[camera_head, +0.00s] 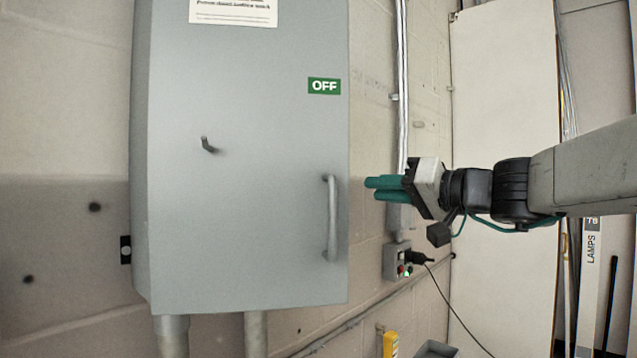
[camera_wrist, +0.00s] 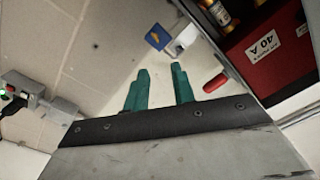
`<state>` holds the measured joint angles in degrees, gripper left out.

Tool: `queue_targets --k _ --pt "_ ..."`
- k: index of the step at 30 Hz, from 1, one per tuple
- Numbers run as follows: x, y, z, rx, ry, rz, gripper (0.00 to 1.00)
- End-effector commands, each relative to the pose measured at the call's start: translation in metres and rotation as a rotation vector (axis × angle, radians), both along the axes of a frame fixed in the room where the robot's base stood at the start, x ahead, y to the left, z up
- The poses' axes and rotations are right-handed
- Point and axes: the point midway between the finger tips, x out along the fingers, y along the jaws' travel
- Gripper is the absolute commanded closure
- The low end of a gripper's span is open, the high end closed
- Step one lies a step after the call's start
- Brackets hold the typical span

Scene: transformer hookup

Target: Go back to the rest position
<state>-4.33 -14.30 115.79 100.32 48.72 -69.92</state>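My gripper (camera_head: 372,189) is in the air to the right of the grey cabinet (camera_head: 240,200), its teal fingers pointing left toward the cabinet door's handle (camera_head: 331,218). The fingertips are apart from the handle. In the wrist view the two teal fingers of my gripper (camera_wrist: 160,78) stand apart with a gap between them. I see nothing held in that gap. The cabinet door looks closed in the head view and bears a green OFF label (camera_head: 324,86).
A small grey wall box (camera_head: 397,262) with a red button and a black plug (camera_head: 422,258) is below my gripper; a cable hangs from it. The wrist view shows a red box marked 40 A (camera_wrist: 270,50) and a red handle-like piece (camera_wrist: 215,83) near the fingers.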

Motion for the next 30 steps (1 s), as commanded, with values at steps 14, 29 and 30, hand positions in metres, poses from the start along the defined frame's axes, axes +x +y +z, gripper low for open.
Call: queue_targets --k 14,29,30 --pt "-0.021 -0.023 -0.002 0.035 0.058 0.013 0.75" --pt "-0.186 -0.075 -0.226 -0.553 0.873 0.029 0.75" --pt "-0.205 -0.090 -0.243 -0.626 0.929 -0.007 0.75"
